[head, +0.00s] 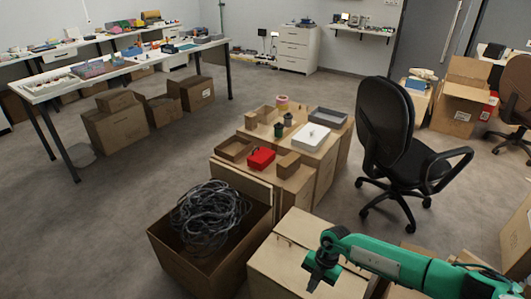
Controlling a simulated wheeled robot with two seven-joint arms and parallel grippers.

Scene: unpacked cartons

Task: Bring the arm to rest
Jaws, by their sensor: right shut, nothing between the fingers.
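My right arm, green with dark joints, comes in from the lower right in the head view. Its gripper (321,270) hangs above a light wooden box (283,262) at the bottom centre. The right gripper is shut with nothing held. I cannot tell how high it is above the box top. My left gripper is not in view.
An open carton (185,272) of tangled dark cable (210,215) stands left of the gripper. Behind it, wooden boxes hold a red case (261,158) and a white container (311,137). A black office chair (390,135) stands right. Grey floor (120,215) is clear at left.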

